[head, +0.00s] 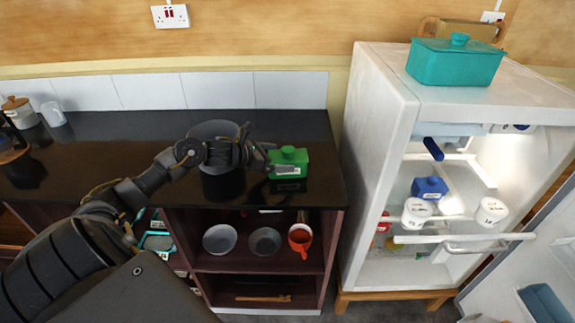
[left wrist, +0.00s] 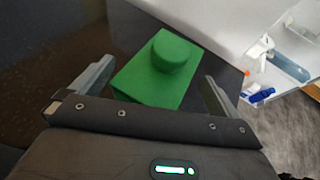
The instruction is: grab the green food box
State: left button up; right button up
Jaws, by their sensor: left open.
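The green food box (head: 288,157) has a lid with a round knob and stands on the dark countertop (head: 110,150), close to its right end. It also shows in the left wrist view (left wrist: 150,82), lying between the two spread fingers. My left gripper (head: 270,158) is open, with its fingers at the box's left side in the head view. In the left wrist view the gripper (left wrist: 160,90) has a finger on each side of the box; I cannot tell whether either touches it. My right gripper is not in view.
A grey pot (head: 213,131) stands behind my left wrist. The open white fridge (head: 378,130) rises just right of the counter, with a teal box (head: 455,65) on top and a blue box (head: 430,187) inside. Bowls (head: 220,238) sit on the shelf below.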

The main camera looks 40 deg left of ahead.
pick_arm(q)
jog(key=shift+w+d+f, duration=0.25)
jog(key=shift+w+d, duration=0.05)
jog(key=shift+w, duration=0.3)
jog(key=shift+s, duration=0.1)
jog(key=shift+c, duration=0.4)
jog(key=c, duration=1.7)
jog(key=shift+r+b, duration=0.5)
jog(key=shift+r, duration=0.1)
notch_tip(320, 180, up, 2)
jog(key=shift+b, duration=0.45)
jog(key=s+d+r+b, duration=0.2)
jog(key=s+d+r, duration=0.6)
jog(key=d, duration=0.3)
jog(key=shift+s+d+r, duration=0.15)
jog(key=shift+d+r, duration=0.05)
jog(key=shift+r, duration=0.7)
